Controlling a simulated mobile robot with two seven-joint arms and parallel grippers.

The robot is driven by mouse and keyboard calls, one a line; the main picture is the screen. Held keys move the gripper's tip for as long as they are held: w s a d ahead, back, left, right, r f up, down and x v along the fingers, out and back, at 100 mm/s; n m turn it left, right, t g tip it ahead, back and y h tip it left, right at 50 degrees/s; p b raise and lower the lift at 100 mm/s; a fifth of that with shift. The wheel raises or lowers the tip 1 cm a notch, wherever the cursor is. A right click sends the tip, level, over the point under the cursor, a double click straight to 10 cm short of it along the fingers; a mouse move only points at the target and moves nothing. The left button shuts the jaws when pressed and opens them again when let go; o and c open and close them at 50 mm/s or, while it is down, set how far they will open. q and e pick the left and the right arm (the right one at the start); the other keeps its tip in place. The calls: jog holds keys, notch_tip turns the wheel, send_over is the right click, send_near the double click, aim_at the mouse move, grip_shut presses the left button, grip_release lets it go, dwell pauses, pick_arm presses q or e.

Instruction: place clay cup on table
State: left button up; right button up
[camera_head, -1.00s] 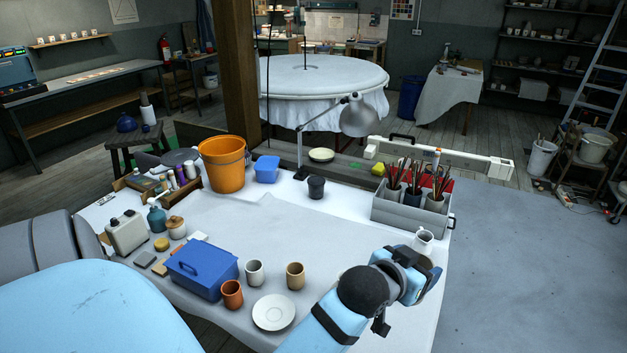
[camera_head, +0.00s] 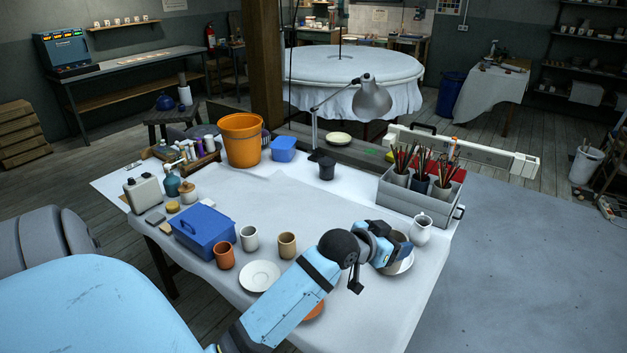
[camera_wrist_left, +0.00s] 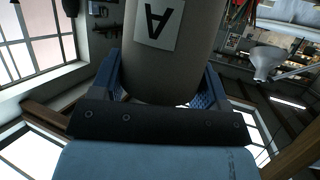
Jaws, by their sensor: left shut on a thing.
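My left gripper (camera_head: 385,246) is shut on a cup in the right part of the white-covered table (camera_head: 330,225). In the left wrist view the held cup (camera_wrist_left: 165,75) is grey-brown, with a white label (camera_wrist_left: 158,24) marked "A", and sits between the two blue fingers (camera_wrist_left: 160,92). In the head view the gripper largely hides it. A white plate (camera_head: 406,266) shows just beside and below the gripper; I cannot tell whether the cup touches anything. A terracotta cup (camera_head: 224,257), a pale grey cup (camera_head: 249,239) and a tan cup (camera_head: 287,246) stand left of my arm. My right gripper is out of view.
A white jug (camera_head: 421,230) stands close right of the gripper, before a grey brush caddy (camera_head: 400,199). A saucer (camera_head: 260,276) and an orange-brown dish (camera_head: 313,311) lie by my forearm. A blue box (camera_head: 204,230) is at left. The table's middle is largely clear.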

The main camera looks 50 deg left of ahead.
pick_arm(q)
jog(key=shift+w+a+f+b, duration=0.3)
jog(key=shift+a+f, duration=0.4)
jog(key=shift+f, duration=2.95)
jog(key=shift+w+a+f+b, duration=0.3)
jog(key=shift+a+f, duration=0.4)
jog(key=shift+f, duration=2.9)
jog(key=shift+w+a+f+b, duration=0.25)
jog(key=shift+a+f, duration=0.45)
jog(key=shift+f, duration=2.95)
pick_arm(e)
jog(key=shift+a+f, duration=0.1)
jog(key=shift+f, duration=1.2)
pick_arm(q)
jog(key=shift+s+f, duration=0.1)
jog(key=shift+f, duration=0.05)
jog(key=o, duration=1)
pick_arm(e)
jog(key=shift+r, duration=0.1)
